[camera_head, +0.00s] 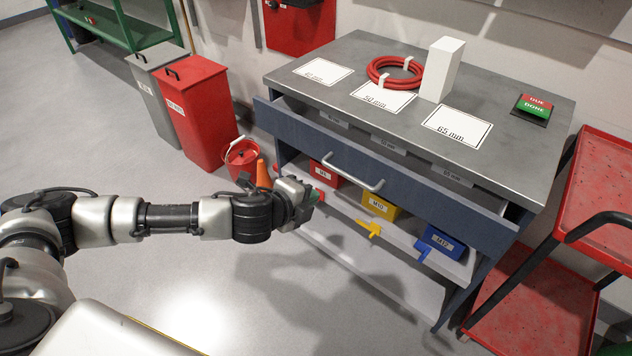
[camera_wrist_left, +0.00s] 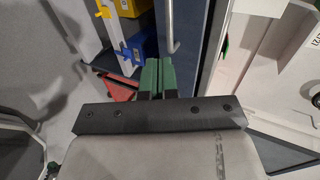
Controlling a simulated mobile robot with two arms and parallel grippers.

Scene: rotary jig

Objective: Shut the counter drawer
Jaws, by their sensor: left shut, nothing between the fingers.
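The counter drawer (camera_head: 440,197) is pulled out from under the grey counter top; a gap with labels inside shows behind its dark blue front. Its silver bar handle (camera_head: 355,172) is at the middle of the front. The drawer front (camera_wrist_left: 197,40) and the handle (camera_wrist_left: 171,28) also show in the left wrist view. My left gripper (camera_head: 318,195) is in front of the drawer, left of and slightly below the handle in the head view. Its green fingers (camera_wrist_left: 157,76) are shut and empty, pointing towards the handle's end, seemingly apart from it. My right gripper is out of view.
Red, yellow (camera_head: 379,205) and blue (camera_head: 441,243) bins sit on the shelf below the drawer. A red trolley (camera_head: 600,185) stands close on the right. Red and grey waste bins and a red bucket (camera_head: 241,158) stand left. The floor in front is clear.

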